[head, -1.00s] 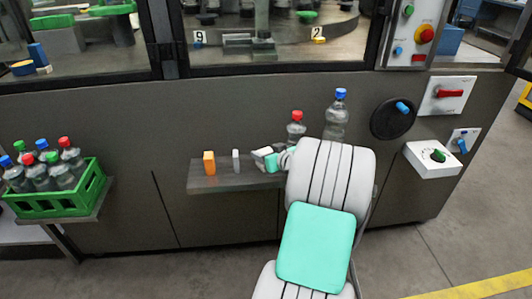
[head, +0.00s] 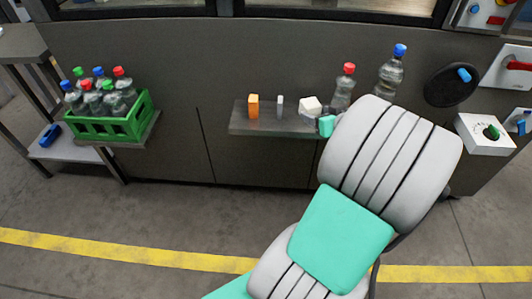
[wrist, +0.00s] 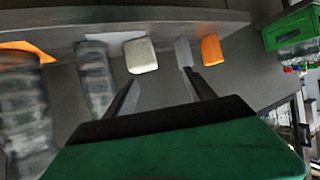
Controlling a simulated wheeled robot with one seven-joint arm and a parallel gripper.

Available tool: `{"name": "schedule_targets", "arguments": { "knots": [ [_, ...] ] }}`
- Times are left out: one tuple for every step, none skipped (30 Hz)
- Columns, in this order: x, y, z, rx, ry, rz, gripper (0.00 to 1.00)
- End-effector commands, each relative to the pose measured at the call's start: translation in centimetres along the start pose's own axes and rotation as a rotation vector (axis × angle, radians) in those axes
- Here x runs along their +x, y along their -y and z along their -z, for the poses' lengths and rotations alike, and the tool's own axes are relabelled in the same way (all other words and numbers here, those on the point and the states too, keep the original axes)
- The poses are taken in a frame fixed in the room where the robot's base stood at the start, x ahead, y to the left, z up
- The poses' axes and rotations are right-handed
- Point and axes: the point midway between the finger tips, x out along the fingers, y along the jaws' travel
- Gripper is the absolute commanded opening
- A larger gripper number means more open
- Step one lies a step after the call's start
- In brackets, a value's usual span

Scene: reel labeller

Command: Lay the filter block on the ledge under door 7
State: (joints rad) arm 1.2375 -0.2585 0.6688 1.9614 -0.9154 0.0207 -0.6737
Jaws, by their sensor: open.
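A white block (head: 310,105), which I take to be the filter block, rests on a grey ledge (head: 252,128) on the machine's front. It also shows in the wrist view (wrist: 140,55), where the picture is upside down. My gripper (wrist: 162,74) is open and empty, its fingertips pointing at the ledge. The white block lies just beyond the left fingertip in that view, apparently clear of the jaws. In the head view my arm hides the fingers and the ledge's right end. No door number is in view now.
An orange block (head: 253,106) and a thin grey block (head: 280,106) stand left of the white one. A red-capped bottle (head: 343,88) and a blue-capped bottle (head: 391,72) stand to its right. A green bottle crate (head: 110,125) sits farther left. A black handwheel (head: 452,86) is at right.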

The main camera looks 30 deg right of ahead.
Motion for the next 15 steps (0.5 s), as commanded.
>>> {"name": "schedule_targets", "arguments": {
  "knots": [
    [1.0,3.2,0.1,-0.021,0.056,0.052,0.63],
    [1.5,5.3,-0.2,-0.030,0.104,0.084,0.63],
    [1.9,8.2,-0.7,-0.044,0.177,0.124,0.63],
    [2.0,10.5,-1.2,-0.055,0.235,0.150,0.63],
    [1.9,12.8,-1.7,-0.066,0.295,0.172,0.63],
    [1.5,15.6,-2.5,-0.080,0.374,0.193,0.63],
    [0.9,17.6,-3.1,-0.091,0.432,0.203,0.63],
    [0.2,19.4,-3.8,-0.101,0.487,0.208,0.63],
    [-1.0,21.7,-4.7,-0.113,0.560,0.209,0.63],
    [-2.1,23.2,-5.3,-0.122,0.611,0.203,0.63],
    [-3.3,24.6,-6.0,-0.130,0.658,0.196,0.63],
    [-4.8,26.0,-6.8,-0.137,0.714,0.179,0.63],
    [-6.0,26.9,-7.2,-0.142,0.749,0.166,0.63],
    [-7.1,27.5,-7.8,-0.143,0.781,0.151,0.63],
    [-8.4,28.2,-8.3,-0.144,0.814,0.132,0.63]
  ]
}}
